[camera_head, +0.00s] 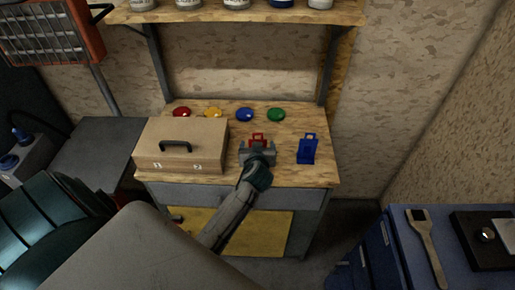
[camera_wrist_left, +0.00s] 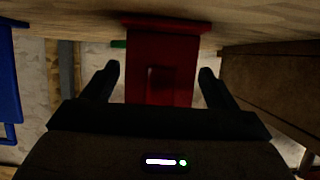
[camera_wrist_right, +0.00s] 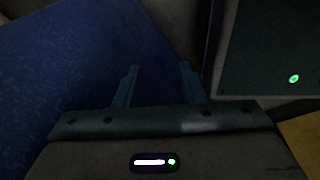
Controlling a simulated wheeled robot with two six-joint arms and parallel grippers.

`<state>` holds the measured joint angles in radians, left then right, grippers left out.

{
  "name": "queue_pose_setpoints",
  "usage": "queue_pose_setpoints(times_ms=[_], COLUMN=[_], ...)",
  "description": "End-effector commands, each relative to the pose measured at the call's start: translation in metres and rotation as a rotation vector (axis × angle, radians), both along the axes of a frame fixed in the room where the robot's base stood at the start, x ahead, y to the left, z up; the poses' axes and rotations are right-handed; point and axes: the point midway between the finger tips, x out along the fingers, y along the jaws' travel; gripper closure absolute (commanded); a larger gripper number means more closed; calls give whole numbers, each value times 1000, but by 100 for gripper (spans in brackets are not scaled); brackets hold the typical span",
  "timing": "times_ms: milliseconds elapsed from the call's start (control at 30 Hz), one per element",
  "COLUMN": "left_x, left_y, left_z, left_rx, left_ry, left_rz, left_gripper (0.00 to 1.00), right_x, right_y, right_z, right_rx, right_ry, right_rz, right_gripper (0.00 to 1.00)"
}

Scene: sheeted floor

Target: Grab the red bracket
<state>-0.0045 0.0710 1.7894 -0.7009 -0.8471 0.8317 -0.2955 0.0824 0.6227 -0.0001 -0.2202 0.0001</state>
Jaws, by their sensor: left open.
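The red bracket (camera_head: 258,138) stands on the wooden workbench, between a tan toolbox and a blue bracket. In the left wrist view the red bracket (camera_wrist_left: 160,70) sits between the two open fingers of my left gripper (camera_wrist_left: 158,82), with a gap visible on each side. In the head view my left gripper (camera_head: 257,152) is at the near side of the red bracket and hides its lower part. My right gripper (camera_wrist_right: 155,80) shows in its wrist view with its fingers apart and nothing between them, over a dark blue surface. It is not clearly seen in the head view.
The tan toolbox (camera_head: 181,146) with a dark handle stands close left of the red bracket. The blue bracket (camera_head: 307,150) stands to the right. Red, yellow, blue and green discs (camera_head: 245,114) lie behind. A shelf (camera_head: 240,14) hangs above the workbench (camera_head: 318,176).

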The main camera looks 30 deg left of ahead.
Motion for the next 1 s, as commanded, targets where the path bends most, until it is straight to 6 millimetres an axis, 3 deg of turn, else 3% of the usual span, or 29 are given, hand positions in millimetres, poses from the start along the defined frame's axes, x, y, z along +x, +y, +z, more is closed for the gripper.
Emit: queue_pose_setpoints(times_ms=[267, 567, 833, 1000], left_x=[3, 3, 3, 4], left_y=[2, 2, 2, 2], left_z=[-2, -2, 2, 25], left_rx=[0, 0, 0, 1], left_ry=[-1, 0, -4, -9], left_rz=[-1, -1, 0, -1], left_gripper=[20, 77, 77, 77], right_x=[-5, -6, -6, -6], right_y=[5, 5, 4, 2], right_z=[0, 0, -1, -7], right_rx=[5, 5, 4, 2], right_ry=[6, 8, 8, 8], right_rz=[-2, -2, -1, 0], right_gripper=[64, 64, 64, 64])
